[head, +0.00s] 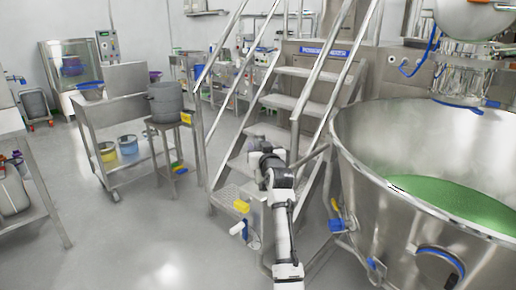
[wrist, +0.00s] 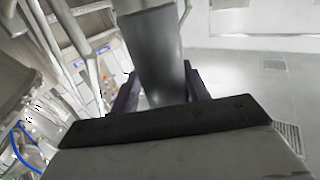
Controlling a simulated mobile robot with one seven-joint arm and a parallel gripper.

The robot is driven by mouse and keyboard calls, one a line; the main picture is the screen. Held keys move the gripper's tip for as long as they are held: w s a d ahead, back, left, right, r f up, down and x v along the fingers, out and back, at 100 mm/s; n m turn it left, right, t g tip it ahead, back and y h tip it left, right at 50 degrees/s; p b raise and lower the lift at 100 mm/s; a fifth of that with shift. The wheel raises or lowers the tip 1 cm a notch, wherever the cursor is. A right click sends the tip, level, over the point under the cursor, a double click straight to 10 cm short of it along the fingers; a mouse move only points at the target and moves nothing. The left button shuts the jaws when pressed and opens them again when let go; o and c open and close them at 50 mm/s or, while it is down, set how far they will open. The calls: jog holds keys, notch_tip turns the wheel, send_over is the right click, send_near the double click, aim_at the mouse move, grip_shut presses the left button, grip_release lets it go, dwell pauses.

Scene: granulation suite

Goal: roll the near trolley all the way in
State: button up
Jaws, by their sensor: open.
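A steel trolley (head: 113,108) on castors stands on the floor left of the steps in the head view. It has a raised back panel and a lower shelf. I cannot tell for sure that it is the near trolley. My gripper (head: 262,158) is in front of the metal steps, to the right of the trolley and apart from it. In the wrist view, my gripper (wrist: 160,92) shows two dark fingers spread apart. A grey smooth shape (wrist: 152,50) shows between and beyond them; I cannot tell what it is. The trolley is not recognisable in the wrist view.
A large steel bowl (head: 365,150) with green contents stands at right. Metal steps (head: 285,103) rise behind my arm. A grey pot (head: 164,101) sits on a small stand beside the trolley. A steel table (head: 45,202) is at far left. The floor in front is clear.

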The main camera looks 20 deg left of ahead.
jog(key=shift+o, duration=1.4)
jog(key=shift+w+d, duration=0.25)
jog(key=shift+d, duration=0.25)
jog(key=shift+s+a, duration=0.15)
jog(key=shift+a, duration=0.15)
jog(key=shift+s, duration=0.1)
jog(key=shift+s+d+f, duration=0.1)
jog(key=shift+s+d, duration=0.05)
jog(key=shift+s, duration=0.1)
jog(key=b+v, duration=0.1)
jog(key=v, duration=1.2)
jog(key=shift+b, duration=0.4)
jog(key=shift+d, duration=0.1)
